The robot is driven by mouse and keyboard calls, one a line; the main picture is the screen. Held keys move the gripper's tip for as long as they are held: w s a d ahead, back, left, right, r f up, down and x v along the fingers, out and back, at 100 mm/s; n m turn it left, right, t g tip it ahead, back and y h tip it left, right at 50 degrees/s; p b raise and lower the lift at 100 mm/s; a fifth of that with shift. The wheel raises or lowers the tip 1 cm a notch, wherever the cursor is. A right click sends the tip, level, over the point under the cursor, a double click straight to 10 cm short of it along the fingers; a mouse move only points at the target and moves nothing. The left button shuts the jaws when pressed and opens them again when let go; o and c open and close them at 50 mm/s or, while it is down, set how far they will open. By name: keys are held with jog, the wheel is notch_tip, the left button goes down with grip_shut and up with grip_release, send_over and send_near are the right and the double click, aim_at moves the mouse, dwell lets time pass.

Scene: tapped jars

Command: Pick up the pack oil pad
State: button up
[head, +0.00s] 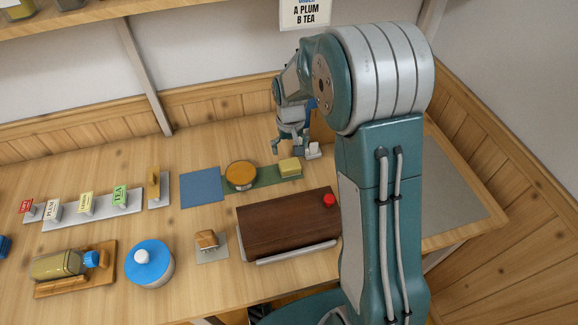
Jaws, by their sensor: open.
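No object is clearly labelled as an oil pad. A small yellow block-like pad (290,166) sits at the right end of a green mat (264,179) near the back of the table. My gripper (290,150) is open above and just behind this yellow pad, fingers pointing down. Whether it touches the pad cannot be told. A small white object (313,150) is beside the right finger. A round dish with an amber top (241,175) stands on the green mat to the left of the pad.
A dark brown board (285,225) with a red knob (329,200) lies in front. A blue mat (200,187) is left. Label cards (85,205), a blue-lidded pot (149,262), a lying jar (58,264) and a small brown block (207,239) occupy the left side. My arm hides the right.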

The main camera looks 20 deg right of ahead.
aim_at(290, 163)
notch_tip(290, 163, down, 7)
jog(key=shift+a+f, duration=0.1)
jog(key=shift+f, duration=0.05)
dwell(0.4)
jog(key=c, duration=0.9)
